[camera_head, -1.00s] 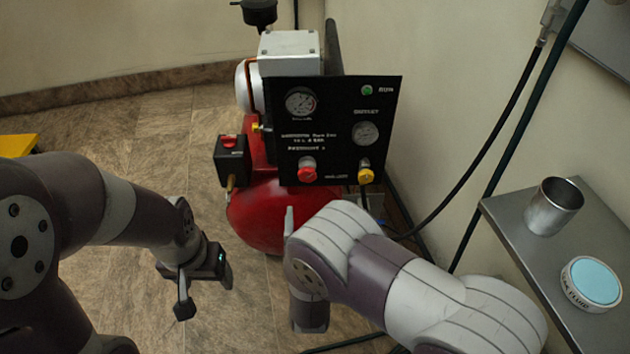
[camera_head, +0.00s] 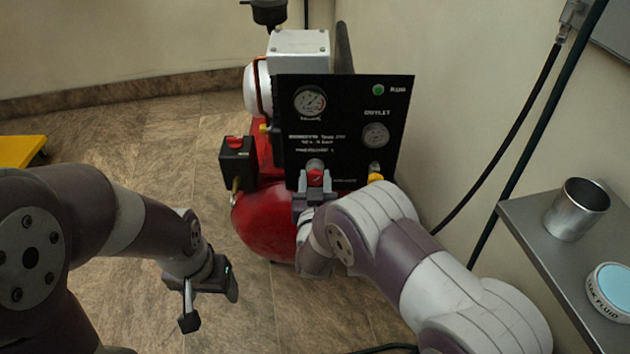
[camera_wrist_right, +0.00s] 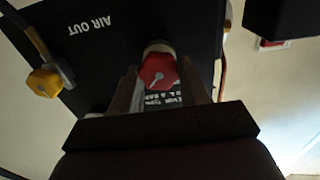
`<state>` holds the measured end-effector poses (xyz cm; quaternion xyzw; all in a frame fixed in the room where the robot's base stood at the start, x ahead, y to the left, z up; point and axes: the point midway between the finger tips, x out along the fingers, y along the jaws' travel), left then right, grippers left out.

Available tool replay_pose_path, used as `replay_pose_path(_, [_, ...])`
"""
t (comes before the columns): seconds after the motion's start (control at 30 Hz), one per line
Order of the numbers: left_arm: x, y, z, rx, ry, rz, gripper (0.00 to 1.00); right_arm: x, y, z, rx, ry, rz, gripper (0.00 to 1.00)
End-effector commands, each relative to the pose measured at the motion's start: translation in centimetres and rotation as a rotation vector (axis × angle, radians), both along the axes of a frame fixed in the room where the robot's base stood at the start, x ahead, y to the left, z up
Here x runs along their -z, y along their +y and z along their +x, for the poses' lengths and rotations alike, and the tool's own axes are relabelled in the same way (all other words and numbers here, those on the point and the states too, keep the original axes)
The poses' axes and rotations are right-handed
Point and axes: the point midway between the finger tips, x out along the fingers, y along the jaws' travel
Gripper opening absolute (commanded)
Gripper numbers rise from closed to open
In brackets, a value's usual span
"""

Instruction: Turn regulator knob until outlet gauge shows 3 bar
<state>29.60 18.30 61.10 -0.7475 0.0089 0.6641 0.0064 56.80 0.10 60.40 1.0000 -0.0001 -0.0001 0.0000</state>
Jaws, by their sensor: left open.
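The red regulator knob (camera_head: 315,177) is low on the black panel (camera_head: 345,100). My right gripper (camera_head: 315,180) has its fingers on either side of this knob. In the right wrist view the red knob (camera_wrist_right: 157,73) shows between the fingertips of the right gripper (camera_wrist_right: 160,80), with little clearance. The fingers look open around it; contact is hard to make out. The outlet gauge (camera_head: 376,135) is on the panel's right side; its needle is too small to read. My left gripper (camera_head: 208,290) is open and empty above the floor at the left.
A second gauge (camera_head: 309,102) and a green lamp (camera_head: 378,90) are on the panel. A yellow knob (camera_head: 375,178) sits right of the red one. The red tank (camera_head: 262,220) is below. A steel table (camera_head: 525,220) with a metal cup (camera_head: 577,208) stands at the right.

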Motion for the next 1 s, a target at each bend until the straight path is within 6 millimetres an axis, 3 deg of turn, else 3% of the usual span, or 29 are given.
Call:
replay_pose_path(0.47, [0.11, 0.0, 0.0, 0.0, 0.0, 0.0, 0.71, 0.08, -0.04, -0.05, 0.0, 0.001, 0.084, 0.15])
replay_pose_path(1.0, [0.93, 0.0, 0.0, 0.0, 0.0, 0.0, 0.71, 0.22, -0.22, -0.05, 0.0, 0.0, 0.556, 0.15])
